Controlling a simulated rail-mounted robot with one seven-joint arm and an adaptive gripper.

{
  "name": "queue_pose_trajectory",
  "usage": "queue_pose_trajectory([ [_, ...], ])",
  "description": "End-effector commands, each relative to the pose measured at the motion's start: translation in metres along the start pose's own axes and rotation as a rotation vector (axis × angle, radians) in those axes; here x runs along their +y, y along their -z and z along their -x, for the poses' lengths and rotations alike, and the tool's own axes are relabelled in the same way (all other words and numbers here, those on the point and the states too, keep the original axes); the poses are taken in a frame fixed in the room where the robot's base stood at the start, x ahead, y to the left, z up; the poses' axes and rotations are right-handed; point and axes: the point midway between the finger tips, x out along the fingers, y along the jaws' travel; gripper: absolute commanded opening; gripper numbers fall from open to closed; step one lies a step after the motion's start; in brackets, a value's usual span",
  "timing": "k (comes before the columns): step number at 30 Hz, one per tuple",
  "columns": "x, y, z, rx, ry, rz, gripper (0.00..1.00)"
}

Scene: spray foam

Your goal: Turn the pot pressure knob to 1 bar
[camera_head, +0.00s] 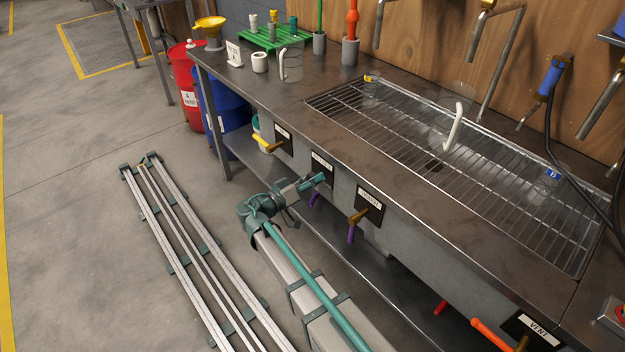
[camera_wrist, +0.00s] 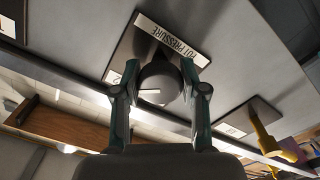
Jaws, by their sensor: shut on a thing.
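The pot pressure knob (camera_wrist: 160,86) is a round dark knob with a short white line on its face. It sits on a black plate (camera_wrist: 148,46) with a white "POT PRESSURE" label that reads upside down in the wrist view. My gripper (camera_wrist: 159,74) is shut on the knob, one finger on each side. The white line lies roughly level, at the knob's left-middle. Scale numbers are mostly hidden by the fingers. In the head view my gripper (camera_head: 316,182) reaches the sink's front panel at the middle black plate (camera_head: 321,163); the knob is hidden there.
A yellow-handled valve (camera_head: 270,146) is left of my gripper and a purple-handled valve (camera_head: 354,222) is right. A red-orange handle (camera_head: 488,333) is near the vent label. The bench's lower shelf (camera_head: 330,240) runs below. Floor rails (camera_head: 190,255) lie at left.

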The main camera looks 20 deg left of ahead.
Motion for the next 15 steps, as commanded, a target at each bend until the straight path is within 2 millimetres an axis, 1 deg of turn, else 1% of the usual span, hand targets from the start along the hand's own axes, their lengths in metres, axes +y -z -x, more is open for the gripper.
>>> queue_pose_trajectory([
  [8, -0.0001, -0.0003, 0.0002, 0.0, 0.0, 0.036, 0.08],
  [15, 0.0001, -0.0007, 0.0002, -0.001, 0.0, 0.162, 0.08],
])
